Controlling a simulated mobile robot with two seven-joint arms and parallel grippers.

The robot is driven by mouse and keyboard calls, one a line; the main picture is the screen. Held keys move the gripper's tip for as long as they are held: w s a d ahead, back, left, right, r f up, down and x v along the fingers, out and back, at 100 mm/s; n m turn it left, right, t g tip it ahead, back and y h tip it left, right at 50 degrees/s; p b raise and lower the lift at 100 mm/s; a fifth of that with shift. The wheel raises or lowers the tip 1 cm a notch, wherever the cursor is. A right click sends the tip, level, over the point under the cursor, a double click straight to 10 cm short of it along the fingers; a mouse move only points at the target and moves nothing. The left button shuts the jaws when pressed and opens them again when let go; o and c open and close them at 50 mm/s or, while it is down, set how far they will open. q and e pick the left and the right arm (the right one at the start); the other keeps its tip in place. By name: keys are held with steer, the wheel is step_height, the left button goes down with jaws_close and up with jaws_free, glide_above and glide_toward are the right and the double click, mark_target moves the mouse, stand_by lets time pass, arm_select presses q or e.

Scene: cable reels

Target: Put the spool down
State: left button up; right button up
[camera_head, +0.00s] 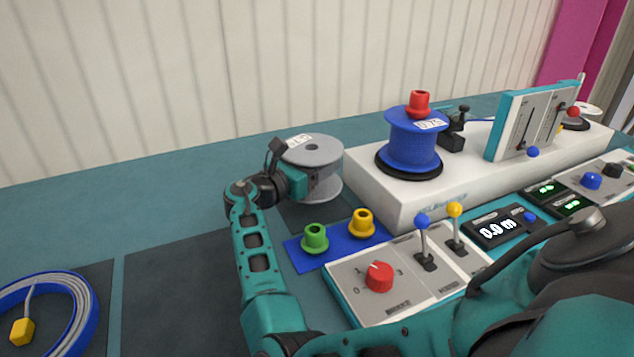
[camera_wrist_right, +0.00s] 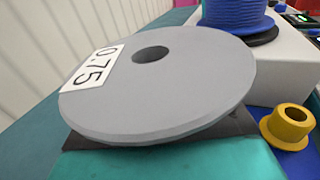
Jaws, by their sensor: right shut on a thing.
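A grey spool (camera_head: 312,153) stands about upright left of the white machine block. Its label reads 0.75 in the right wrist view, where its top flange and centre hole fill the middle (camera_wrist_right: 160,85). My right gripper (camera_head: 318,183) reaches it from the left and is shut on it between the flanges; the fingertips are mostly hidden. The lower flange is at or close above the teal bench (camera_head: 180,174); I cannot tell if it touches. A blue spool (camera_head: 413,138) with a red cap sits on the block (camera_head: 388,193). My left gripper is not in view.
Green (camera_head: 315,239) and yellow (camera_head: 361,223) caps stand on a blue mat (camera_head: 301,259) close in front of the grey spool. A lever panel (camera_head: 350,303) lies nearer. The bench left of the spool is clear.

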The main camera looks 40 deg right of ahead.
steer(key=shift+f+b, duration=0.5)
steer(key=shift+f, duration=1.55)
steer(key=shift+f, duration=0.15)
steer(key=o, duration=1.6)
steer(key=shift+o, duration=0.2)
steer(key=shift+r, duration=0.25)
steer(key=a, duration=0.7)
steer(key=s+a, duration=0.1)
steer(key=a, duration=0.3)
steer(key=shift+a+f+p, duration=0.1)
steer(key=shift+a+p, duration=0.1)
steer(key=shift+p, duration=0.2)
steer(key=shift+a, duration=0.3)
